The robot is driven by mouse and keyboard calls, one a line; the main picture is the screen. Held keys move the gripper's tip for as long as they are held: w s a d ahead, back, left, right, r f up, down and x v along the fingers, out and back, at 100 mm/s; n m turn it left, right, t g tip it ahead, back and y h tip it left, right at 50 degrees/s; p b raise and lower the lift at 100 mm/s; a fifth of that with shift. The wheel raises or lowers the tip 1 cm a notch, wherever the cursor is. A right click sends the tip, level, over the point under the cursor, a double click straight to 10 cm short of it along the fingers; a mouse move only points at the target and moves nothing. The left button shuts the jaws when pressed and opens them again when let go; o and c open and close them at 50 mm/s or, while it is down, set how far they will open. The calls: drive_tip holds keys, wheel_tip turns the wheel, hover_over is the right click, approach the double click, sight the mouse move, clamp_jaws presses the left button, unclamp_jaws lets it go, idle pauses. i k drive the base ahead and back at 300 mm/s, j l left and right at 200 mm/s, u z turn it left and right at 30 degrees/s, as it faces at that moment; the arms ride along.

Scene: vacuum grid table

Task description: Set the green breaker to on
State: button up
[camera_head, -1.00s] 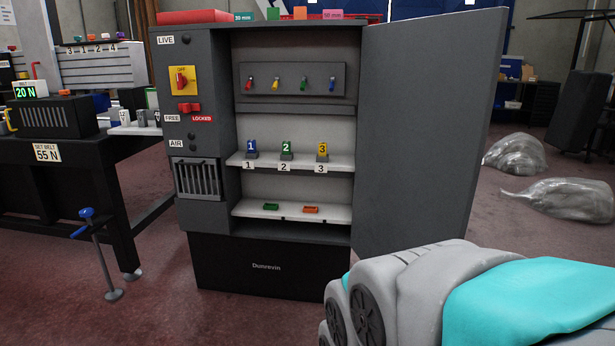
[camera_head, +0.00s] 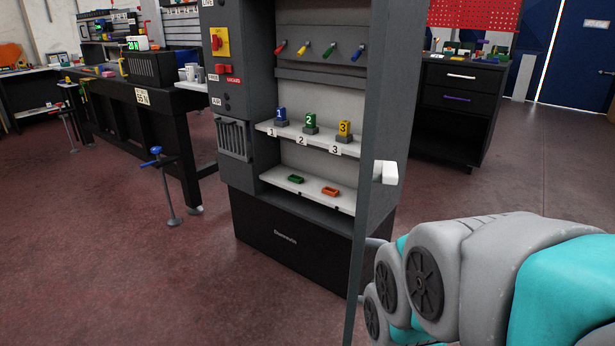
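The green breaker (camera_head: 330,50) is a small lever third from the left in a row on the dark panel inside the grey cabinet (camera_head: 305,253). Red (camera_head: 280,48), yellow (camera_head: 303,48) and blue (camera_head: 357,53) levers share the row. All of them appear to tilt the same way, with the coloured ends low; they are too small to read on or off. My arm shows at the lower right, in front of the cabinet, but my gripper is out of view.
Numbered blocks stand on the upper shelf (camera_head: 312,143); green and orange trays lie on the lower one. A workbench (camera_head: 150,98) stands left. The front floor is clear.

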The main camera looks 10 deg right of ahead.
sight(329, 51)
drive_tip(key=l, duration=0.3)
drive_tip(key=i+j+z, duration=0.1)
drive_tip(key=j, duration=0.25)
drive_tip(key=i+j+z, duration=0.15)
drive_tip(key=j, duration=0.2)
drive_tip(key=i+j+z, duration=0.1)
drive_tip(key=j, duration=0.3)
drive_tip(key=i+j+z, duration=0.15)
drive_tip(key=j, duration=0.2)
drive_tip(key=k, duration=0.05)
